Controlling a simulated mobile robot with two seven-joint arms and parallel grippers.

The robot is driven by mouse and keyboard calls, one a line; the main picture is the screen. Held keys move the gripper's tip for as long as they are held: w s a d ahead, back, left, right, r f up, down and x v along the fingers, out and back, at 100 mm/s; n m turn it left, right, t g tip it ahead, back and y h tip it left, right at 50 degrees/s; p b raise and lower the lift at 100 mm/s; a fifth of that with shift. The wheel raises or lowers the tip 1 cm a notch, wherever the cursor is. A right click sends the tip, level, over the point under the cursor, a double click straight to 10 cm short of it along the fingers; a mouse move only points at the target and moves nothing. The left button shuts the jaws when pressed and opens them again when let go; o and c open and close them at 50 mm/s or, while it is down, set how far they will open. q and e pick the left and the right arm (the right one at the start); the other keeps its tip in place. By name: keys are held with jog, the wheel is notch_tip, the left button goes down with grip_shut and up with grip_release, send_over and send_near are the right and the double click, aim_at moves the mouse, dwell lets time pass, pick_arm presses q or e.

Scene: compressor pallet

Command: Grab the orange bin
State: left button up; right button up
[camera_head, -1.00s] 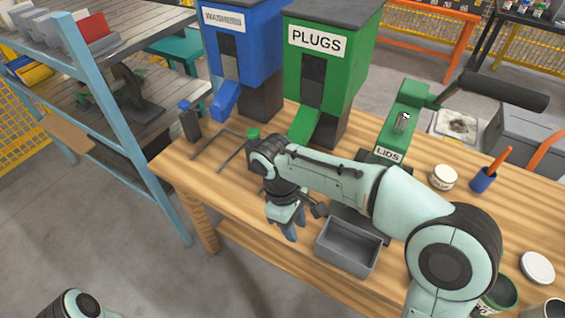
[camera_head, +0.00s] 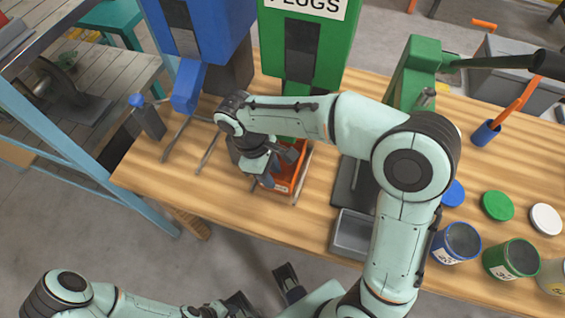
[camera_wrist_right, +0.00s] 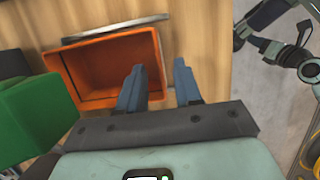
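The orange bin (camera_head: 290,172) stands on the wooden table below the green plugs dispenser (camera_head: 302,50), partly hidden by my right gripper (camera_head: 267,182). In the right wrist view the open, empty-looking orange bin (camera_wrist_right: 108,72) lies left of and partly behind the fingers. My right gripper (camera_wrist_right: 158,84) is open there, with its two blue fingers apart. The bin's right rim appears between the fingertips in the picture; I cannot tell whether they touch it. My left arm comes in along the bottom edge in the head view; the state of its gripper (camera_head: 262,294) is unclear.
A grey bin (camera_head: 351,236) stands right of the orange bin at the table's front edge. Metal rails (camera_head: 208,150) lie left of it. A blue dispenser (camera_head: 215,45) and a green press (camera_head: 412,75) stand behind. Cans (camera_head: 457,243) and lids are at the right.

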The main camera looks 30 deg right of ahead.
aim_at(280, 193)
jog(key=x, duration=0.3)
jog(key=b+x, duration=0.1)
jog(key=x, duration=0.3)
jog(key=shift+w+a, duration=0.2)
grip_shut()
